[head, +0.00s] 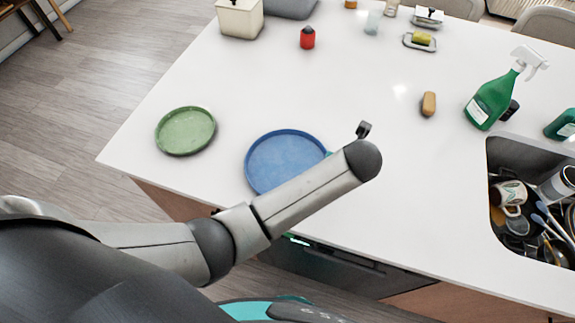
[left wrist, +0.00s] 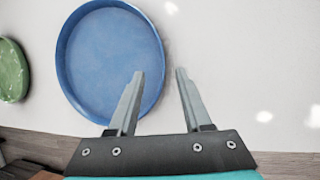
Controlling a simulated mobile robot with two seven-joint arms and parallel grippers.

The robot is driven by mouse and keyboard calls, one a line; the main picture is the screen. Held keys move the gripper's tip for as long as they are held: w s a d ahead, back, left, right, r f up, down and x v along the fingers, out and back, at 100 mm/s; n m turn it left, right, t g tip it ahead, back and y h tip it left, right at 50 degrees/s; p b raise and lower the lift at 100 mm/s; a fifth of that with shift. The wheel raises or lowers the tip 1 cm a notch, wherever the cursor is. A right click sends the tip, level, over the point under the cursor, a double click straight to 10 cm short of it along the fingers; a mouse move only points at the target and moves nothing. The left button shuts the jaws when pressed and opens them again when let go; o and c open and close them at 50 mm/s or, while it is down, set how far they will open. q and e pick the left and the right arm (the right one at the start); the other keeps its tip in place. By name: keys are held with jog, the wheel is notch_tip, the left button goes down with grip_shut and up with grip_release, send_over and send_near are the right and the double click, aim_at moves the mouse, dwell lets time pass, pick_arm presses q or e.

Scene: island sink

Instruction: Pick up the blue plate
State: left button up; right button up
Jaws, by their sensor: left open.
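The blue plate (head: 283,158) lies flat near the front edge of the white island, its lower right part hidden behind my left arm in the head view. In the left wrist view, the blue plate (left wrist: 100,55) fills the upper left. My left gripper (left wrist: 158,73) is open and empty. Its left finger overlaps the plate's lower right side, its right finger shows against bare counter, and the plate's right rim appears between them. I cannot tell the height of the fingers above the plate. In the head view my arm mostly hides this gripper. My right gripper is not in view.
A green plate (head: 185,131) lies left of the blue one. A red shaker (head: 307,38), sponge holder (head: 420,41), brown bar (head: 428,104) and green spray bottle (head: 492,98) stand farther off. The sink (head: 530,155) at right holds dishes.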

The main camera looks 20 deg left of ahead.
pick_arm(q)
jog(key=shift+b+x, duration=0.6)
jog(key=shift+x, duration=1.9)
jog(key=shift+s+f, duration=0.1)
jog(key=shift+s, duration=0.05)
grip_shut()
